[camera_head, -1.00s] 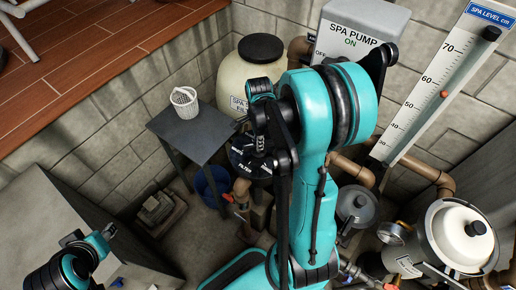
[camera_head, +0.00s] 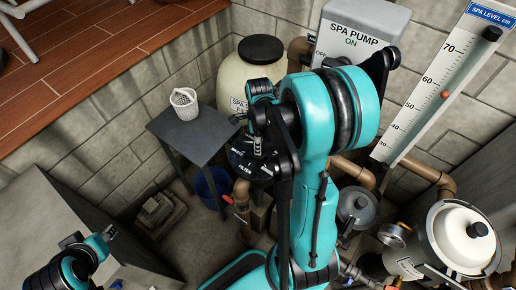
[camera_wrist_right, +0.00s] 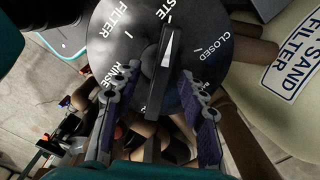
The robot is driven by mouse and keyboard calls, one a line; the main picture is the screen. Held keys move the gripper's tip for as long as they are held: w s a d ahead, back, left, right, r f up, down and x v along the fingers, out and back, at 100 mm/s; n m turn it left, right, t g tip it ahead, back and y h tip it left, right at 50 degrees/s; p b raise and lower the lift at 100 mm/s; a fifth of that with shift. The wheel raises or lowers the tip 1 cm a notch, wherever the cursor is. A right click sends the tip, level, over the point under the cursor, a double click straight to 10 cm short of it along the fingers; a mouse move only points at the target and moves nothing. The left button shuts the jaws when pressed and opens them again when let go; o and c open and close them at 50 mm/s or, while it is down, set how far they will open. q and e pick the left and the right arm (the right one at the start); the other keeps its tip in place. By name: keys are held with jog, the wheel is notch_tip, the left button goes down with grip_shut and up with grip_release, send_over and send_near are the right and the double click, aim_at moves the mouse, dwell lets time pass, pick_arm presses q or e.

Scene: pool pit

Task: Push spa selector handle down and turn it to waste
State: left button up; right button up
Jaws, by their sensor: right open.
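The spa selector (camera_head: 248,160) is a black round dial with white lettering, below the spa filter tank in the head view. In the right wrist view, its face (camera_wrist_right: 105,45) shows FILTER, CLOSED, part of RINSE and a label ending in STE. The black selector handle (camera_wrist_right: 155,95) has a white pointer directed up near the STE label. My right gripper (camera_wrist_right: 159,72) is open, with one finger on each side of the handle; whether they touch it is unclear. In the head view my right arm partly covers the selector. My left gripper (camera_head: 110,232) is at the lower left, away from the selector.
A grey table (camera_head: 190,135) with a white basket (camera_head: 184,103) stands left of the selector. The sand filter tank (camera_head: 236,85) is close behind. A blue bucket (camera_head: 212,185) sits under the table. Brown pipes (camera_head: 352,172) and a white-lidded vessel (camera_head: 468,235) are at right.

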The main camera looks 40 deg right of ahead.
notch_tip(320, 180, up, 7)
jog(key=p, duration=0.5)
jog(key=shift+r, duration=0.1)
jog(key=shift+a, duration=0.1)
jog(key=shift+a+n, duration=0.25)
jog(key=shift+n, duration=0.25)
jog(key=s+a+r+n+t+b, duration=0.1)
jog(key=s+a+n+t+b, duration=0.2)
jog(key=a+n, duration=0.5)
jog(key=s+a+r+n+t+b, duration=0.1)
jog(key=s+a+n+t+b, duration=0.2)
jog(key=n, duration=1.4)
jog(key=a+t+b, duration=0.1)
jog(key=a+b, duration=0.2)
jog(key=a, duration=0.2)
jog(key=shift+a+n, duration=0.15)
jog(key=shift+n, duration=0.25)
